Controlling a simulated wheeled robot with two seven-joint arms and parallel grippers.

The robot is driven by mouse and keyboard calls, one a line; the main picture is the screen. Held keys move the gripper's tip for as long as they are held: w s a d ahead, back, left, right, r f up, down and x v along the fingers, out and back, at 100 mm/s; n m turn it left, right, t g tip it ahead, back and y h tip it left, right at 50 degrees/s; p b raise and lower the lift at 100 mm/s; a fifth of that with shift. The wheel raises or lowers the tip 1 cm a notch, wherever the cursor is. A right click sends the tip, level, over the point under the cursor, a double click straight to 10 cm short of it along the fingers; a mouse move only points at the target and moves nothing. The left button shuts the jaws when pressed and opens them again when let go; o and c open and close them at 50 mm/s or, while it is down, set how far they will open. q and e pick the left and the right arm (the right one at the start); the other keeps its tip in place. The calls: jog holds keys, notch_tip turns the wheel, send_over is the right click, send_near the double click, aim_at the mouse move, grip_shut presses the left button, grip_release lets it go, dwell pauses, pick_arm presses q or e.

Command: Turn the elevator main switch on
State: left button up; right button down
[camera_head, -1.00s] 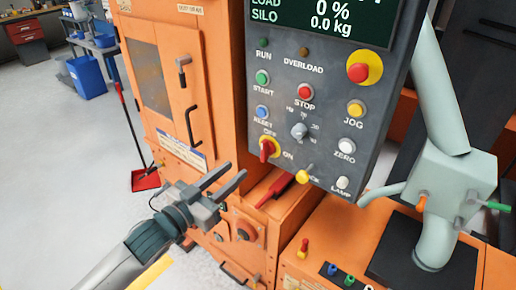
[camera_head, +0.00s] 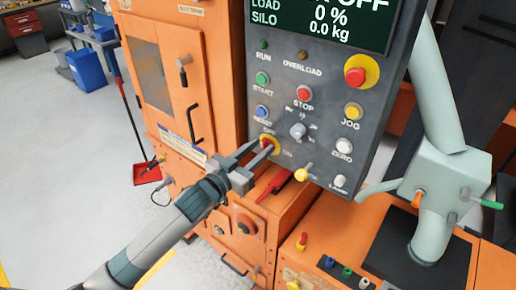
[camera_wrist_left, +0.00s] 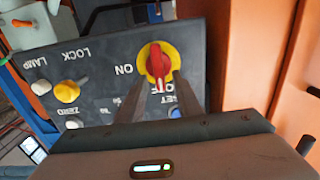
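The main switch (camera_head: 273,143) is a red handle on a yellow disc on the grey control panel, between the OFF and ON labels. In the left wrist view the switch (camera_wrist_left: 157,60) shows clearly, its red handle standing about upright in the picture with its lower end towards the OFF label. My left gripper (camera_head: 263,148) is just in front of the switch and partly covers it in the head view. Its two fingers are apart, and in the wrist view they point at the switch from either side of the handle's lower end. Contact cannot be told. My right gripper is out of view.
The panel (camera_head: 318,100) carries several buttons near the switch: a grey rotary knob (camera_head: 298,130), a yellow lock knob (camera_head: 302,175) and a white lamp button (camera_head: 340,181). The display (camera_head: 320,20) reads OFF, 0 % and 0.0 kg. An orange cabinet (camera_head: 222,60) stands left.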

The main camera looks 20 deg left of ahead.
pick_arm(q)
jog(key=shift+c, duration=0.7)
grip_shut()
jog(key=shift+m, duration=0.4)
jog(key=m, duration=0.1)
jog(key=m+p, duration=0.1)
jog(key=shift+s+d+m+p, duration=0.1)
jog(key=shift+d+m+p, duration=0.1)
jog(key=shift+m+p, duration=0.1)
jog(key=m+p, duration=0.1)
jog(key=m, duration=0.4)
jog(key=d+f+m+p, duration=0.1)
jog(key=m, duration=0.3)
jog(key=f+m+p, duration=0.1)
jog(key=m, duration=0.4)
jog(key=shift+s+d+m, duration=0.15)
jog(key=shift+s+m, duration=0.05)
jog(key=shift+m, duration=0.1)
